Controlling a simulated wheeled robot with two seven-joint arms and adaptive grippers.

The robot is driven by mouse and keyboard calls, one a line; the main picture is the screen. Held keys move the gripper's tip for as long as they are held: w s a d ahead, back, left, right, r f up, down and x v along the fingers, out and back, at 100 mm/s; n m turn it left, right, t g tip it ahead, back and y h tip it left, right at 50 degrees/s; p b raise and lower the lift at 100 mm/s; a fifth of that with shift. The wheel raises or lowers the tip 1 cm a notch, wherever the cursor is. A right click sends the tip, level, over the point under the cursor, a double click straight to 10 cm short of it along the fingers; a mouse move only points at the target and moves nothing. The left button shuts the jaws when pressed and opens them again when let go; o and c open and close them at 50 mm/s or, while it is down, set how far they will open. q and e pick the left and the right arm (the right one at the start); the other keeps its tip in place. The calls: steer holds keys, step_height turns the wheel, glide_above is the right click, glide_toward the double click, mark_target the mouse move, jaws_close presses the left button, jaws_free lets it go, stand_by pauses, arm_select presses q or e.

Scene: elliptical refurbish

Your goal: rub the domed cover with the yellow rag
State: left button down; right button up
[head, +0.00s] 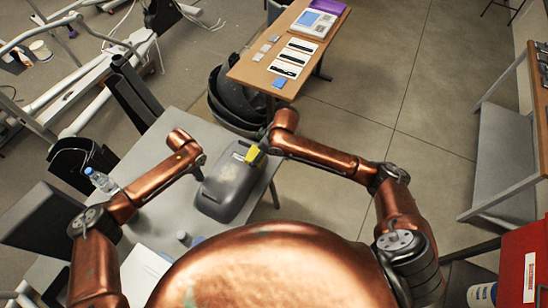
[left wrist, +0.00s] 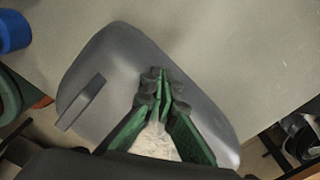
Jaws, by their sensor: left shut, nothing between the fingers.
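The grey domed cover (head: 228,192) rests on the grey table, with a raised handle (left wrist: 82,102) showing in the left wrist view. My left gripper (head: 199,173) is shut and empty beside the cover's left edge in the head view. In the left wrist view its green fingers (left wrist: 158,84) are together in front of the cover (left wrist: 110,62); I cannot tell if they touch it. The yellow rag (head: 253,155) is at the tip of my right gripper (head: 261,146), at the cover's far right end. The right fingers are small and partly hidden, but appear closed on the rag.
The grey table (head: 172,208) has a water bottle (head: 101,180) at left. A black bin (head: 237,100) stands beyond it. A wooden table (head: 262,75) with cards is at the back. A red cabinet (head: 522,262) is at right. Open floor lies right of the table.

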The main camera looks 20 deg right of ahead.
steer(key=w+a+n+g+y, duration=0.1)
steer(key=w+a+n+g, duration=0.3)
steer(key=a+n, duration=0.45)
steer(key=t, duration=0.1)
glide_above(234, 165)
steer(key=shift+m, duration=0.35)
steer(key=shift+w+d+f, duration=0.1)
steer(key=shift+d+f, duration=0.15)
steer(key=shift+f, duration=1.15)
steer(key=shift+w+d+f, duration=0.1)
steer(key=shift+d+f, duration=0.1)
steer(key=shift+f, duration=1.2)
steer(key=shift+f, duration=0.95)
steer(key=shift+s+a, duration=0.1)
steer(key=shift+s+a+r, duration=0.1)
steer(key=shift+s+a, duration=1.05)
steer(key=shift+s+a+f, duration=0.15)
steer(key=shift+s+a, duration=1.1)
steer(key=shift+s, duration=0.05)
steer(key=shift+s+a+f, duration=0.1)
steer(key=shift+s+a, duration=1.15)
steer(key=shift+s, duration=0.05)
steer(key=shift+w+d+r, duration=0.2)
steer(key=shift+w+d, duration=1.35)
steer(key=shift+w, duration=0.1)
steer(key=shift+w+d+f, duration=0.2)
steer(key=shift+w+d, duration=1.9)
steer(key=shift+d, duration=0.25)
